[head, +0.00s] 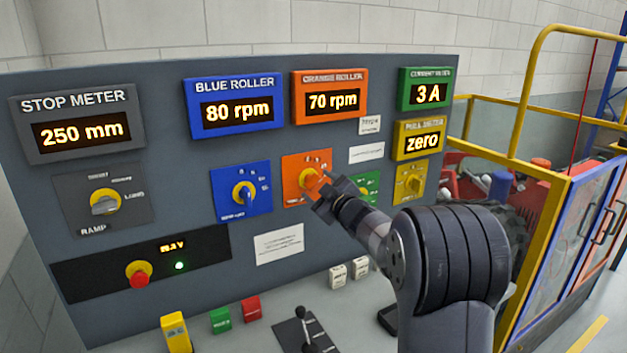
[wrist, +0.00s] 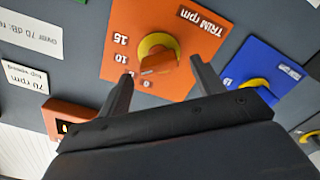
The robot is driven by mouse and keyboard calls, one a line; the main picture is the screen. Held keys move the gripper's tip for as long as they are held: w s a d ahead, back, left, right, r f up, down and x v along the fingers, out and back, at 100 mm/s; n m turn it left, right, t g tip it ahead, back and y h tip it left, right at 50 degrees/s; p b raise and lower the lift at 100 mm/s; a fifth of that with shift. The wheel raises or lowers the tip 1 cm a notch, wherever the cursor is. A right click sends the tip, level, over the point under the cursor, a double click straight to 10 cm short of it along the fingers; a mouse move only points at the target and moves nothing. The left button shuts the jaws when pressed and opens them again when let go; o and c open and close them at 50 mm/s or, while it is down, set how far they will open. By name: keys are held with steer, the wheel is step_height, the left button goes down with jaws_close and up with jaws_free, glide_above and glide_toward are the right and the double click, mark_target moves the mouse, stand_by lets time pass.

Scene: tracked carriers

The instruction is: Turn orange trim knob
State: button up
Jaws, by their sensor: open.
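The orange trim knob (head: 308,178) sits on an orange plate (head: 292,163) on the dark panel, under the orange roller display (head: 331,96) reading 70 rpm. In the wrist view the knob (wrist: 158,60) has an orange grip on a yellow ring, and its plate (wrist: 195,50) reads "TRIM rpm" upside down. My gripper (head: 322,190) is at the plate's lower right in the head view. In the wrist view my gripper (wrist: 162,75) is open, with one finger on each side of the knob. I cannot tell whether either finger touches it.
A blue knob plate (head: 241,190) is to the left, a green plate (head: 370,186) is partly behind my arm, and a yellow plate (head: 410,182) is further right. A red stop button (head: 139,275) and a black lever (head: 305,330) are lower down.

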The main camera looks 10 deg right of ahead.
mark_target(315, 184)
steer(key=shift+p+x, duration=0.3)
steer(key=shift+x, duration=1.2)
steer(key=shift+c, duration=0.4)
